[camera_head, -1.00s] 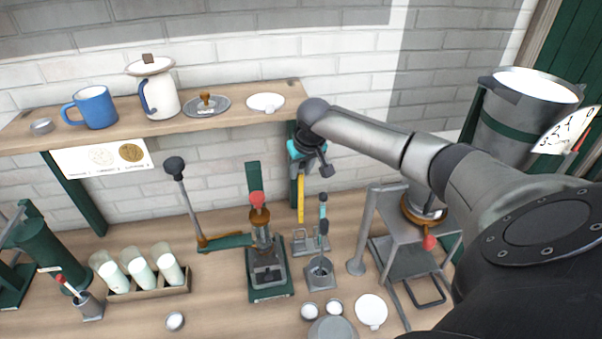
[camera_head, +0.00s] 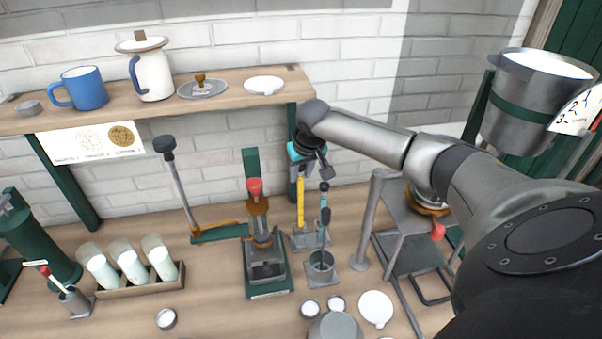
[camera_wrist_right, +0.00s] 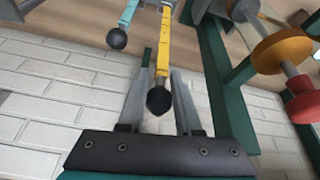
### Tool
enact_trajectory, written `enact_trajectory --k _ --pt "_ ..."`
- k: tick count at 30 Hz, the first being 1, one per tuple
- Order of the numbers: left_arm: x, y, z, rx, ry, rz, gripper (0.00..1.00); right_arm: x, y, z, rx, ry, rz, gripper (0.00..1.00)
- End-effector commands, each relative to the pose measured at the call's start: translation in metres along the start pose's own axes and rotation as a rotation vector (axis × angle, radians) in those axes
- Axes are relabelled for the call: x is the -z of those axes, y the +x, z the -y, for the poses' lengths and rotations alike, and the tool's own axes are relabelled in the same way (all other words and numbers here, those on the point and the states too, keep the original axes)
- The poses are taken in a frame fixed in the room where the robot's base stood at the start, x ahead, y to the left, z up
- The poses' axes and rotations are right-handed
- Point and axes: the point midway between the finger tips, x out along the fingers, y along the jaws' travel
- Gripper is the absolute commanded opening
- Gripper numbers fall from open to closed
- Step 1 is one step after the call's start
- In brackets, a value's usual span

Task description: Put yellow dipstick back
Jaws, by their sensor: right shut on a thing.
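The yellow dipstick (camera_head: 301,203) hangs upright below my right gripper (camera_head: 304,168), by the back wall. In the right wrist view, its yellow strip (camera_wrist_right: 163,55) and black knob lie between the two grey fingers of my right gripper (camera_wrist_right: 163,82), which is shut on it. Its lower end is just at the small grey rack (camera_head: 298,242); I cannot tell whether it is in a slot. My left gripper is not in view.
A green press (camera_head: 268,282) with a red knob stands close left of the rack. A grey post (camera_head: 371,220) and metal stand are close right. The shelf (camera_head: 225,103) with mug and jug is above left. Small white dishes (camera_head: 376,309) lie in front.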

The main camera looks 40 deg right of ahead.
Motion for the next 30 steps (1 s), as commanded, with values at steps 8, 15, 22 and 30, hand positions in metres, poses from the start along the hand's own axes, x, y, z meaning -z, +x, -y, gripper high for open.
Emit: enact_trajectory --k 8,15,22,30 --pt "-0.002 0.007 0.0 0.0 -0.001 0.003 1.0 -0.009 0.022 0.001 0.001 0.0 0.001 0.0" --pt "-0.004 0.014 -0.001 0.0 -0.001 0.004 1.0 -0.017 0.04 0.002 0.0 0.0 0.002 0.0" --pt "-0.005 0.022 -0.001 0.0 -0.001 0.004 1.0 -0.024 0.057 0.003 0.001 0.001 0.001 0.0" --pt "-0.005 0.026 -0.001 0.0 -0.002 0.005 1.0 -0.028 0.068 0.002 0.0 0.0 0.0 0.0"
